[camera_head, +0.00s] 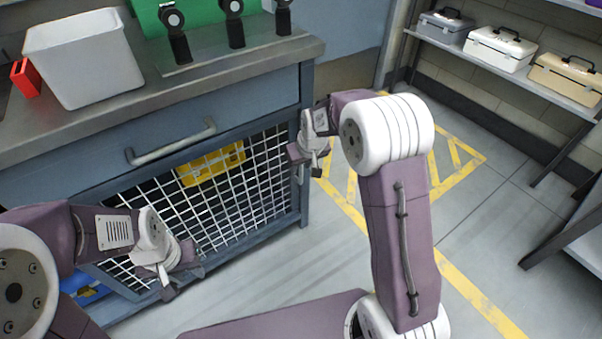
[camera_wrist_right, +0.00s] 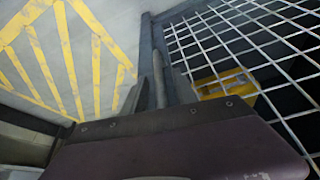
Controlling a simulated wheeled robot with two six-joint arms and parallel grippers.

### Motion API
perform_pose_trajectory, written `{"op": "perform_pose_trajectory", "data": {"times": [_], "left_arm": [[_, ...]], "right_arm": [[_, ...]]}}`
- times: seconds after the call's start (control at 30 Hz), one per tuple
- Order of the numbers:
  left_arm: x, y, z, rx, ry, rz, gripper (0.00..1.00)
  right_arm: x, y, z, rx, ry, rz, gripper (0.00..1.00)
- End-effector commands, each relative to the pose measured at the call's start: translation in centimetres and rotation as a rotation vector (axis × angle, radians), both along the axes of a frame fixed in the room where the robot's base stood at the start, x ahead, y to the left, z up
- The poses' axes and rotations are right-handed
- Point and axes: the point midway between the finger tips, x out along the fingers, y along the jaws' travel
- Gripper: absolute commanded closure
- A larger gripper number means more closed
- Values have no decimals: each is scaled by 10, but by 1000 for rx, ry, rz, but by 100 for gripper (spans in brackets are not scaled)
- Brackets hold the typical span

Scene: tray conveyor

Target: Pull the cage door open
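The cage door (camera_head: 215,205) is a white wire mesh in a blue-grey frame, under the drawer of the workbench. It looks flush with the cabinet front. Its mesh also fills the upper right of the right wrist view (camera_wrist_right: 262,35). My right gripper (camera_head: 312,160) is at the door's right edge. In the wrist view an upright grey handle bar (camera_wrist_right: 158,78) stands between or right beside its fingers; I cannot tell whether they grip it. My left gripper (camera_head: 168,280) hangs in front of the door's lower left part, empty as far as I see.
The workbench (camera_head: 230,72) carries a grey bin (camera_head: 85,65), a red item (camera_head: 26,78) and several black stands. A drawer handle (camera_head: 172,147) juts out above the door. Yellow items (camera_head: 212,163) lie behind the mesh. Shelves with toolboxes (camera_head: 500,47) stand right; the floor before the door is clear.

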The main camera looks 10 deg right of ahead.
Motion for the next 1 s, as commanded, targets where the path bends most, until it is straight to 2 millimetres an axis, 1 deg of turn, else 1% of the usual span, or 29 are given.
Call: {"op": "perform_pose_trajectory", "data": {"times": [0.03,0.07,0.33,0.37,0.4,0.47,1.0], "left_arm": [[0,0,-6,0,0,0,64],[0,0,-6,0,0,0,64],[0,0,-5,0,0,0,64],[0,0,-5,0,0,0,64],[0,0,-5,0,0,0,64],[0,0,-5,0,0,0,64],[0,0,-5,0,0,0,64]], "right_arm": [[2,0,-6,0,0,0,66],[2,0,-7,0,0,0,66],[3,1,-6,0,0,0,66],[3,1,-6,0,0,0,74],[3,1,-6,0,0,1,85],[3,1,-6,0,0,1,100],[3,1,-6,0,0,1,100]]}}
